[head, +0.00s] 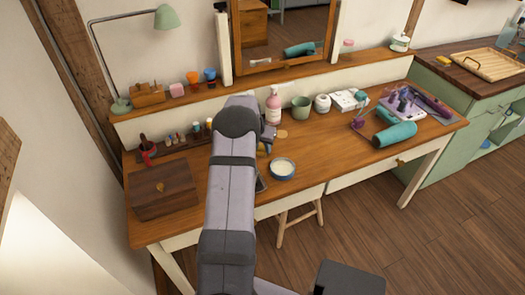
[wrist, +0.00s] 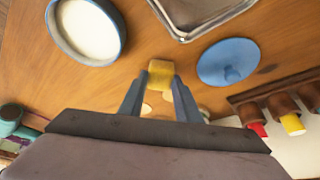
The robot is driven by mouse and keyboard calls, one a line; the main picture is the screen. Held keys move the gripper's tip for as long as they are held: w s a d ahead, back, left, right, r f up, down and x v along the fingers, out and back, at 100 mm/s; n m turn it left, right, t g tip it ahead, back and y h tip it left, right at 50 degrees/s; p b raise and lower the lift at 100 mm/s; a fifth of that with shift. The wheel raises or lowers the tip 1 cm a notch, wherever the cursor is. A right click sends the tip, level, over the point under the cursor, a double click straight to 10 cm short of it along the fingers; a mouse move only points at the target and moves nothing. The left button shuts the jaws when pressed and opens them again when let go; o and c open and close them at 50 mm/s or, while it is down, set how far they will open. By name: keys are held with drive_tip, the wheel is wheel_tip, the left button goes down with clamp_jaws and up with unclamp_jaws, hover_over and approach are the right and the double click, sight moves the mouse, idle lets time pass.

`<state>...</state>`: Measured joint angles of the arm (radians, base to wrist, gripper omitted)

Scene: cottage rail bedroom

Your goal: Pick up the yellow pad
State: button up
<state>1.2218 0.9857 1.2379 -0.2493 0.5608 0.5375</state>
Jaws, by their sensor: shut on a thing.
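The yellow pad (wrist: 160,70) is a small block between my fingertips in the wrist view. My gripper (wrist: 160,80) is shut on it, with one blue-grey finger on each side, over the wooden tabletop. I cannot tell whether the pad still touches the table. In the head view my arm covers much of the middle of the table, and I cannot make out the pad there.
A blue bowl with white contents (wrist: 88,32), a metal tray (wrist: 190,14) and a blue lid-like disc (wrist: 229,62) lie close by.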

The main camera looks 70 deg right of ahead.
sight(262, 149)
wheel_tip(262, 149, up, 10)
drive_tip(key=b, duration=0.2)
idle(0.5)
